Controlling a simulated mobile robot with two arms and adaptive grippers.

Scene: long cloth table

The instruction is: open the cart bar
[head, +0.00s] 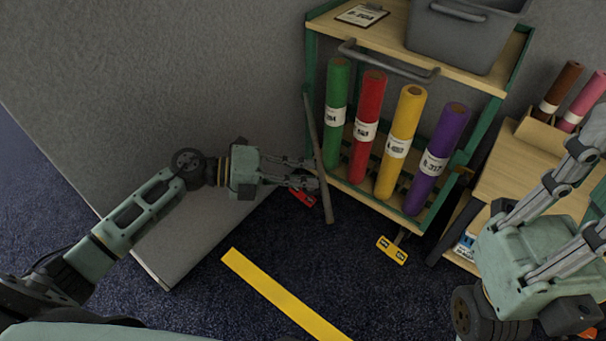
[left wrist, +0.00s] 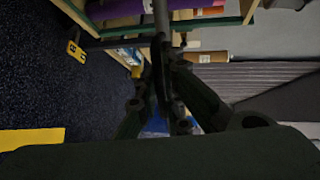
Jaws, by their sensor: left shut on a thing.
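The cart (head: 325,22) has wooden shelves in a green frame. Its dark bar (head: 314,130) runs from the left post down and outward, angled away from the front of the rolls. My left gripper (head: 318,182) is shut on the bar toward its free lower end. In the left wrist view the bar (left wrist: 162,45) passes between the fingers, which partly hide it. A bracket (head: 463,172) sits on the right post, apart from the bar. My right gripper (head: 597,170) is at the right edge, away from the bar, its fingers apart and partly out of frame.
Green (head: 335,105), red (head: 368,110), yellow (head: 405,120) and purple (head: 450,125) rolls stand in the cart. A grey bin (head: 460,40) is on top. A yellow tag (head: 392,250) juts low in front. A wooden stand (head: 510,170) is right.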

